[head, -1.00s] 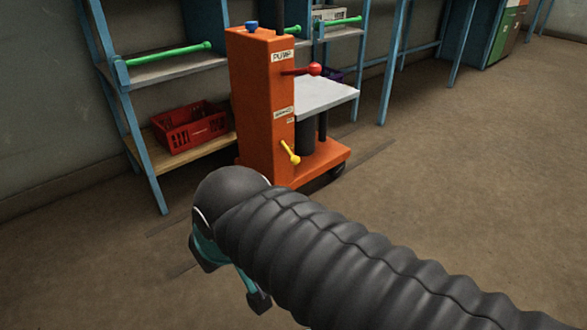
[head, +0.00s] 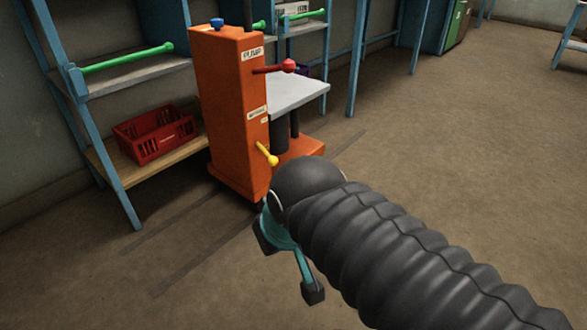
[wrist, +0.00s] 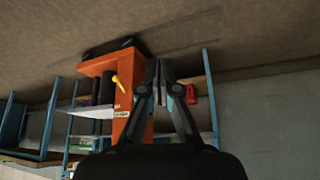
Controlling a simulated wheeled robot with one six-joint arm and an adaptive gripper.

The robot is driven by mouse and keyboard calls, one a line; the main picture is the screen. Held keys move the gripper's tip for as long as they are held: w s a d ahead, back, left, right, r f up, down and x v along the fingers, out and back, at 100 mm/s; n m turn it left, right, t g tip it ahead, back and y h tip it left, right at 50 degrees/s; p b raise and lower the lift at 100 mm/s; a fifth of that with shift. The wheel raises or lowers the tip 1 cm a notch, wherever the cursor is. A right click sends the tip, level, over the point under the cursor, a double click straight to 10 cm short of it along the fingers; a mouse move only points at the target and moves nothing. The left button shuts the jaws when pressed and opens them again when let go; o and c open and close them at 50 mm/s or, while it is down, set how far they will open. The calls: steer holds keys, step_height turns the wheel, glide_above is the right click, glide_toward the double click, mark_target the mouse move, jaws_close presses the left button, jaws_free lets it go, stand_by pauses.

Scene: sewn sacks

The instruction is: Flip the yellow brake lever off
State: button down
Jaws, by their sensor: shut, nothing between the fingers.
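The yellow brake lever (head: 267,154) is a short handle with a round knob low on the side of the orange lift column (head: 230,110). It slants down to the right in the head view. In the wrist view, which is upside down, the yellow lever (wrist: 121,83) shows just left of my gripper (wrist: 159,70). My gripper is shut and empty, with its two dark fingertips together. It appears apart from the lever, and the orange column stands beyond the fingers. In the head view my arm hides much of the gripper.
A red lever (head: 275,67) and a blue knob (head: 217,23) sit higher on the column. A grey platform (head: 297,95) is beside it. Blue shelving with green bars (head: 128,57) and a red crate (head: 155,134) stands behind. The floor at right is clear.

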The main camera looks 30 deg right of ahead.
steer(key=shift+a, duration=0.1)
steer(key=w+a+f+m+g+y+p, duration=0.1)
steer(key=w+a+m+g+y, duration=0.2)
steer(key=w, duration=0.4)
steer(key=w+a+f+m+g+y, duration=0.1)
steer(key=w+a+f+m+y, duration=0.1)
steer(key=w+m+y, duration=0.4)
steer(key=w+d+f+m+t+y+p, duration=0.1)
steer(key=w+d+f+m+y, duration=0.15)
steer(key=w, duration=0.55)
steer(key=w+d+f+m+t+y, duration=0.1)
steer(key=w+d+f+m+t, duration=0.2)
steer(key=w, duration=0.5)
steer(key=w+d+f+m+t+p, duration=0.1)
steer(key=w+d+f+m+t, duration=0.4)
steer(key=w+d+f+m, duration=0.5)
steer(key=d+f+m+t+h, duration=0.5)
steer(key=d+f+m+t, duration=0.2)
steer(key=d+f, duration=0.5)
steer(key=d+m+p, duration=0.1)
steer(key=d, duration=0.2)
steer(key=shift+w+r, duration=0.1)
steer(key=shift+w, duration=0.15)
